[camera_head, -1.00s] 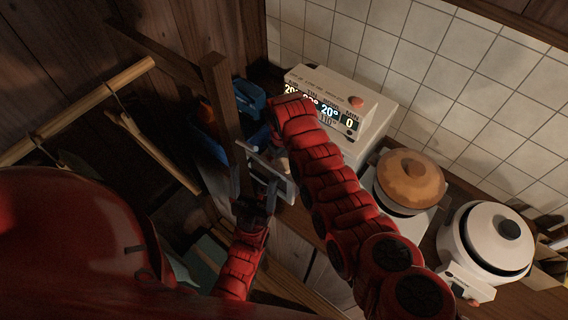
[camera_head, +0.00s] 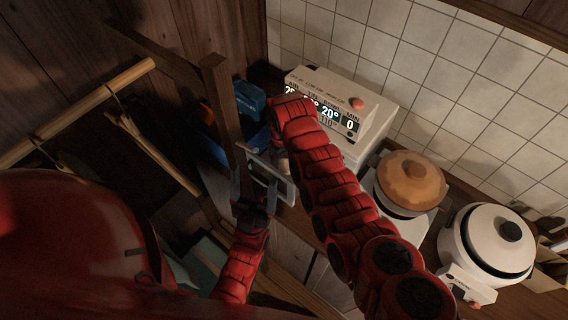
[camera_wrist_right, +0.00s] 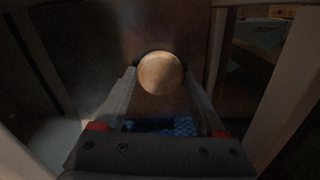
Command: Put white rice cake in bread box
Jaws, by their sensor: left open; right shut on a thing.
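A round pale tan piece, which looks like the rice cake (camera_wrist_right: 160,73), sits between the fingertips of my right gripper (camera_wrist_right: 158,82) in the right wrist view. The fingers are shut on it. In the head view my right arm reaches up to the middle, and its forearm hides the gripper and the piece. My left gripper (camera_head: 270,176) is open and empty near a dark wooden post. A blue container (camera_head: 250,100) stands partly hidden behind that post; I cannot tell if it is the bread box.
A white appliance with a digital display (camera_head: 345,105) stands on the counter by the tiled wall. To its right are a pot with a brown lid (camera_head: 410,178) and a white rice cooker (camera_head: 490,240). The wooden post (camera_head: 225,110) and a wooden rail (camera_head: 90,110) crowd the left side.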

